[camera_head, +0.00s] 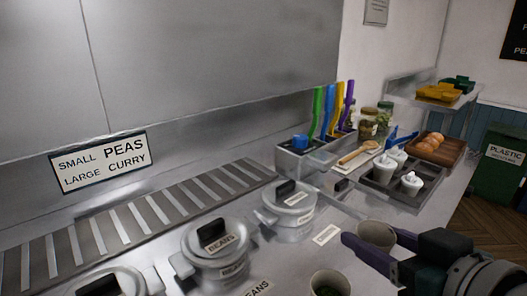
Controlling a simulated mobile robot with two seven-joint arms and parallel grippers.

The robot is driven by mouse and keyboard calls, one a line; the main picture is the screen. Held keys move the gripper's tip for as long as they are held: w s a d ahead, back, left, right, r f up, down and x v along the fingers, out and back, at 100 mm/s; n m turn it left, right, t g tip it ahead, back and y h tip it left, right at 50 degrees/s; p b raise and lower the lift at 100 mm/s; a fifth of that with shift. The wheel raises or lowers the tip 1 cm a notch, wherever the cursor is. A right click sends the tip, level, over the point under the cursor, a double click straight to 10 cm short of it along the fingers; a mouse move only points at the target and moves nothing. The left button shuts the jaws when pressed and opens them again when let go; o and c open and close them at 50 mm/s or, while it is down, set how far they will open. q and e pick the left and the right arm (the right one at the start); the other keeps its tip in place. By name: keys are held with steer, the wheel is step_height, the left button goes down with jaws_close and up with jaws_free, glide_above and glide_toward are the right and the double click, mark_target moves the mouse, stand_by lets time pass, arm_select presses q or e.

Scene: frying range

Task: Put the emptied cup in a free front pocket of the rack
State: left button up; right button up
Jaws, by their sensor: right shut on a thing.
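My right gripper (382,246) comes in from the lower right with purple fingers. It is shut on a beige cup (376,233), held roughly upright over the counter, and its inside looks empty. A dark grey rack (400,199) stands beyond the gripper, toward the back right. Several white containers (410,184) stand in it. Its front pockets are too small to tell apart clearly. My left gripper is not in view.
A second cup (328,284) with green contents stands at the bottom edge. Lidded pots (218,250) line the counter to the left. Brown eggs (430,142) sit in a wooden tray (455,152) behind the rack. A wooden spoon (358,152) lies left of the rack.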

steer(key=d+r+n, duration=0.1)
steer(key=d+r, duration=0.3)
steer(key=r, duration=0.4)
steer(key=s+a+r+n+g+y, duration=0.25)
steer(key=s+r+n+y, duration=0.2)
steer(key=r, duration=0.35)
steer(key=s+a+r+n+g+y, duration=0.1)
steer(key=s+r+n+g+y, duration=0.2)
steer(key=s+r, duration=0.35)
step_height(320, 180, up, 34)
steer(key=p, duration=3.8)
steer(key=shift+w+r, duration=0.15)
steer(key=shift+r, duration=0.05)
steer(key=shift+t+y, duration=0.25)
